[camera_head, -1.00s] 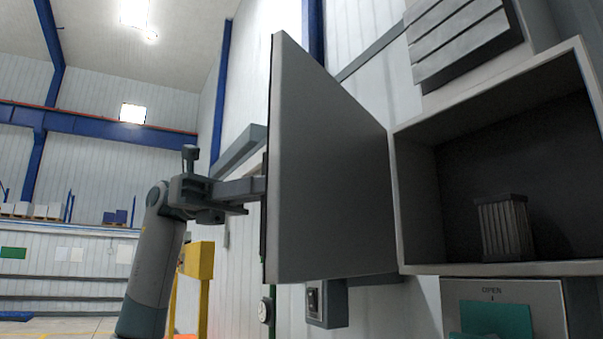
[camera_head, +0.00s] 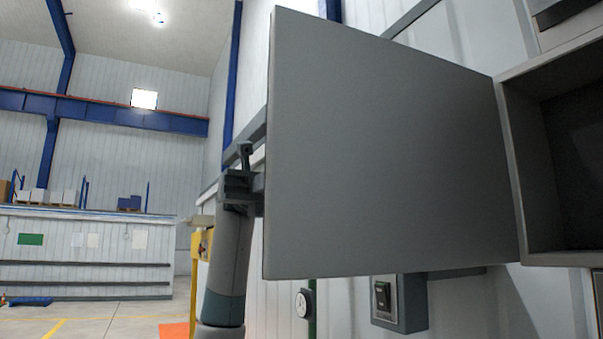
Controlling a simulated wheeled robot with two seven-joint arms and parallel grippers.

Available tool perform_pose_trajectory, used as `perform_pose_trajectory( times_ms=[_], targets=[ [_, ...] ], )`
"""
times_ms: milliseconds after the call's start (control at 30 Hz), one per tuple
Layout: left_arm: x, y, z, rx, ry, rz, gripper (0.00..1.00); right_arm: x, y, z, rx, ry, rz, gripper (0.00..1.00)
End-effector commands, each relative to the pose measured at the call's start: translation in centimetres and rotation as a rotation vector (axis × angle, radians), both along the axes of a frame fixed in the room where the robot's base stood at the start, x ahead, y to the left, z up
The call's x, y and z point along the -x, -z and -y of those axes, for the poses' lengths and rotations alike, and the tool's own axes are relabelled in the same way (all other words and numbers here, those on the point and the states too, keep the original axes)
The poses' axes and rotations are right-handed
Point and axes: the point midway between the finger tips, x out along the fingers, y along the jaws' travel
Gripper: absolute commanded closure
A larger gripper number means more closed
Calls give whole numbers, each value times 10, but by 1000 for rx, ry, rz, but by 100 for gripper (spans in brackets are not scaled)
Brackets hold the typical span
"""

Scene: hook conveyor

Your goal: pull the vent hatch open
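The vent hatch (camera_head: 390,150) is a flat grey door, swung wide open. Its inner face is turned toward me, and its right edge meets the grey frame of the vent box (camera_head: 520,165). My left gripper (camera_head: 256,184) is at the hatch's free left edge, on the outer side. Its fingertips and any handle there are hidden behind the panel, so its grip does not show. My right gripper is out of view.
The box's dark inside (camera_head: 580,150) shows at the right edge. Below the hatch are a grey switch box (camera_head: 400,300) on the wall and a round gauge (camera_head: 304,302). A yellow post (camera_head: 196,252) stands behind my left arm. Open floor lies at left.

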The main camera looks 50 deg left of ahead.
Motion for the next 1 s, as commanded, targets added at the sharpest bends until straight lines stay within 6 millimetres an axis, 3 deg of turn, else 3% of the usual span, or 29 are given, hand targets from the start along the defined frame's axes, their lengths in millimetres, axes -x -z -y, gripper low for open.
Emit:
perform_pose_trajectory(
  times_ms=[533, 567, 600, 1000],
  targets=[
    [-1, 0, 0, -1, -5, 0, 100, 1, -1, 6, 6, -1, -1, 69],
    [-1, 0, 0, -1, -5, 0, 79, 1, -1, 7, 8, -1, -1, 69],
    [-1, 0, 0, -1, -5, 0, 69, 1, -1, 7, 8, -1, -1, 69],
    [-1, 1, -1, -1, -5, -1, 69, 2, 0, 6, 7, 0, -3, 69]
  ],
)
